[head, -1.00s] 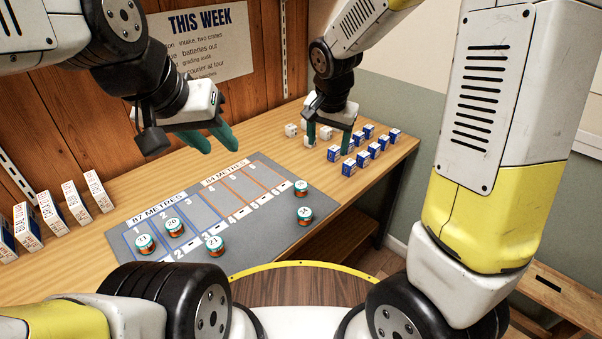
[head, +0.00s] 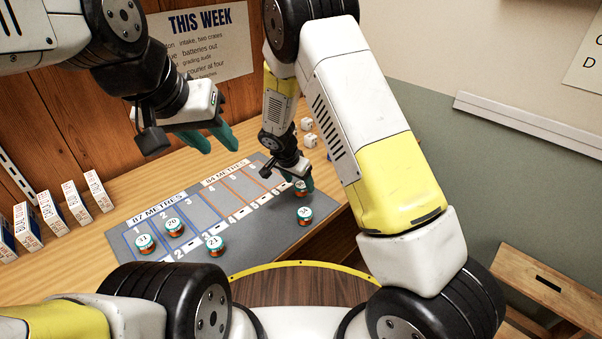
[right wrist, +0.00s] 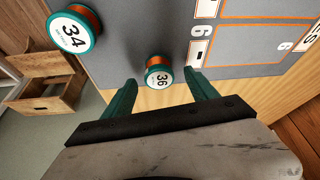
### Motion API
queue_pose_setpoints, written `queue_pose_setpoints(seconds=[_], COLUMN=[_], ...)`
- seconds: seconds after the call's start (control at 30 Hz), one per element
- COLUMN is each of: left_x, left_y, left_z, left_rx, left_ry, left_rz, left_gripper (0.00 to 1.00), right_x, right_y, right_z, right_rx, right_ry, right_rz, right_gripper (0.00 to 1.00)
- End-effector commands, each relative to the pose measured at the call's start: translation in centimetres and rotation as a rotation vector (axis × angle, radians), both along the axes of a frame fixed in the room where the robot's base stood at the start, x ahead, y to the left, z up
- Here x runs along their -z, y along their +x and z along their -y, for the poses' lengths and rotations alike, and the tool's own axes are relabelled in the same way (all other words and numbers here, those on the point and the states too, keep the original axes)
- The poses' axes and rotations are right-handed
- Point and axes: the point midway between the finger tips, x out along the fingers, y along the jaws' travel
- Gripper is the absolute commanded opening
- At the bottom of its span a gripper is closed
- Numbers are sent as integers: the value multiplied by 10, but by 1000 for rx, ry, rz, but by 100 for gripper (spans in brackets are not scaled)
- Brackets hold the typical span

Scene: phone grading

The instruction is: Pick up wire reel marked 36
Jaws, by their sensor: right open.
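The wire reel marked 36 (right wrist: 158,72), teal and copper with a white top, stands upright on the grey mat near its edge in the right wrist view. My right gripper (right wrist: 161,86) is open, with its teal fingers on either side of the reel's near end and no clear grip on it. In the head view the right gripper (head: 305,183) is low over the reel (head: 300,188) and partly hides it. The reel marked 34 (right wrist: 74,30) stands close by. My left gripper (head: 220,143) hangs open and empty above the table.
Reels marked 20 (head: 173,227), 21 (head: 214,245) and 11 (head: 145,243) stand on the left of the mat (head: 190,257). White boxes (head: 75,201) line the left. White cubes (head: 308,131) stand behind the right arm, which hides most of the blue boxes.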

Motion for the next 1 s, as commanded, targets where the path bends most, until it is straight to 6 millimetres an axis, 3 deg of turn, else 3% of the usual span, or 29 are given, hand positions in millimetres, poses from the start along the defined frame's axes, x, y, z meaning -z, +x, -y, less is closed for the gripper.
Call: queue_pose_setpoints(seconds=[0.2, 0.47, 0.8, 1.0], left_x=[0, 0, 0, 0], left_y=[0, 0, 0, 0], left_z=[0, 0, 0, 0], left_rx=[0, 0, 0, 0], left_ry=[0, 0, 0, 0], left_rz=[0, 0, 0, 0], left_gripper=[36, 36, 36, 36], right_x=[24, 26, 26, 25], right_y=[9, 10, 10, 10], right_z=[7, 8, 8, 8], right_rx=[0, 0, 0, 0], right_ry=[-1, 0, -1, -1], right_rz=[-1, 0, -1, 1], right_gripper=[67, 67, 2, 2])
